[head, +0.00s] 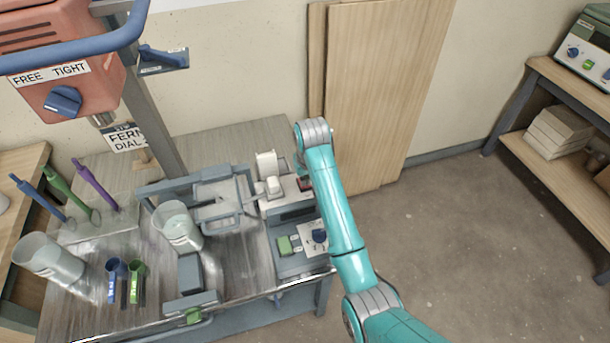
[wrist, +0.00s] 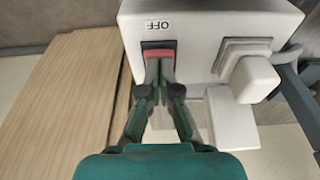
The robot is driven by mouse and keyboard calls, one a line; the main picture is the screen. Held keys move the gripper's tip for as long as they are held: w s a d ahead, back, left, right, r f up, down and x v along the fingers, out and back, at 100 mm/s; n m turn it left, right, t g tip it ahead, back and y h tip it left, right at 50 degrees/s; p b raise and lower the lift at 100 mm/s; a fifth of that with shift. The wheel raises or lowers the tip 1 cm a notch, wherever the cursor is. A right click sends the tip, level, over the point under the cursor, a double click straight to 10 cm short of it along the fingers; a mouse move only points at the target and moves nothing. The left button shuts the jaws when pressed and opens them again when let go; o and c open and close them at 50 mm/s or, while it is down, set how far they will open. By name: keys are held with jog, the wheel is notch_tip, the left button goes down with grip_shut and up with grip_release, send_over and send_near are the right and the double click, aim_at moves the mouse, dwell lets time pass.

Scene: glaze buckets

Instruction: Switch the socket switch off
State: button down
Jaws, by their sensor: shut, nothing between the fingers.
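The white socket box (wrist: 200,30) fills the upper part of the wrist view; in the head view it stands at the right end of the bench (head: 275,207). Its red rocker switch (wrist: 159,53) sits in a dark recess beside an upside-down "OFF" label (wrist: 158,25). The switch also shows in the head view (head: 305,184). My gripper (wrist: 158,72) is shut and empty, its fingertips at the near edge of the switch. I cannot tell whether they touch it. A white plug (wrist: 252,80) sits in the socket, right of the fingers. In the head view my arm partly hides the gripper.
A grey-blue rail frame (head: 225,200) and a clear jug (head: 178,225) stand left of the socket. A unit with a green button (head: 284,246) and blue knob (head: 319,236) lies in front. Wooden panels (head: 380,90) lean behind; the floor at right is clear.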

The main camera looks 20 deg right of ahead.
jog(key=shift+f, duration=0.1)
jog(key=shift+s+f+t, duration=0.15)
jog(key=shift+f+t, duration=0.2)
jog(key=shift+t, duration=0.15)
jog(key=shift+r, duration=0.15)
jog(key=shift+w, duration=0.2)
jog(key=shift+w+r, duration=0.25)
jog(key=shift+w, duration=0.4)
jog(key=shift+r, duration=0.1)
